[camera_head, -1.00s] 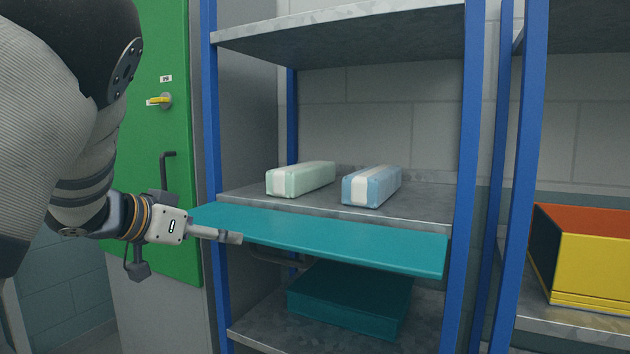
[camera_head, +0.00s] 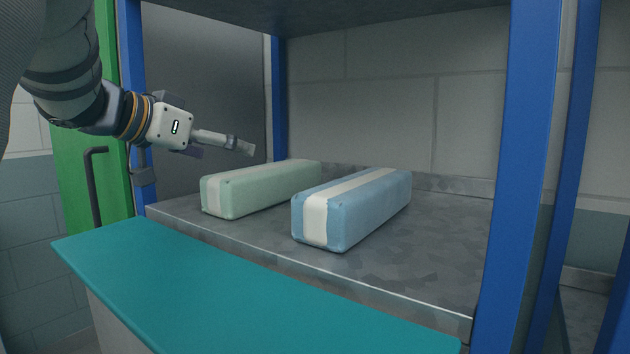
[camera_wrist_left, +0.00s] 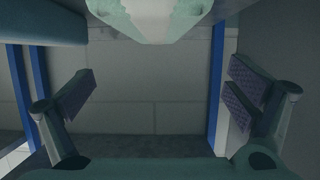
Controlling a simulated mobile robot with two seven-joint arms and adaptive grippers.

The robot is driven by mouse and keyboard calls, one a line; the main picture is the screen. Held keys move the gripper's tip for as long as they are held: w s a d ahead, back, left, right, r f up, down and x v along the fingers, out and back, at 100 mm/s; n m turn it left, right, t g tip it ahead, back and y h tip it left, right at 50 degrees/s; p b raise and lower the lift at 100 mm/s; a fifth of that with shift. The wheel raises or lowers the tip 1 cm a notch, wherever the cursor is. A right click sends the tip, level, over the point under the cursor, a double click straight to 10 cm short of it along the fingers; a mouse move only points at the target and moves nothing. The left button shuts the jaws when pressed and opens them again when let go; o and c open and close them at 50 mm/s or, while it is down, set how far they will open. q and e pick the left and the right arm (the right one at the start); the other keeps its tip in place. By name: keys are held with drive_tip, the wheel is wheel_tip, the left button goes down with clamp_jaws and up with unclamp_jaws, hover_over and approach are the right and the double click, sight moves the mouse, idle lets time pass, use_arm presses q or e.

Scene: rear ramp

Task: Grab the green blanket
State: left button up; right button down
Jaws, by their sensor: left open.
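The green blanket (camera_head: 275,184) is a pale green folded bundle with a white band. It lies on the metal shelf, left of a blue bundle with a white band (camera_head: 372,208). My left gripper (camera_head: 246,147) is above and just behind the green blanket's left part in the head view, apart from it. In the left wrist view the left gripper (camera_wrist_left: 160,98) has its fingers wide apart with nothing between them. The green blanket (camera_wrist_left: 150,18) shows at the top edge there, beyond the fingers. My right gripper is not in view.
A teal board (camera_head: 240,300) sticks out in front of the shelf (camera_head: 400,268). Blue uprights (camera_head: 520,170) stand on both sides, and a green door (camera_head: 85,195) is at left. Another shelf is overhead. The shelf is bare right of the blue bundle.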

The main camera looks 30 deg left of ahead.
sight(265, 168)
use_arm(q)
drive_tip(key=x, duration=0.5)
drive_tip(key=f+x, duration=0.1)
drive_tip(key=x, duration=0.4)
drive_tip(key=shift+s+d+f, duration=0.1)
drive_tip(key=shift+s+d, duration=0.15)
drive_tip(key=c, duration=1.7)
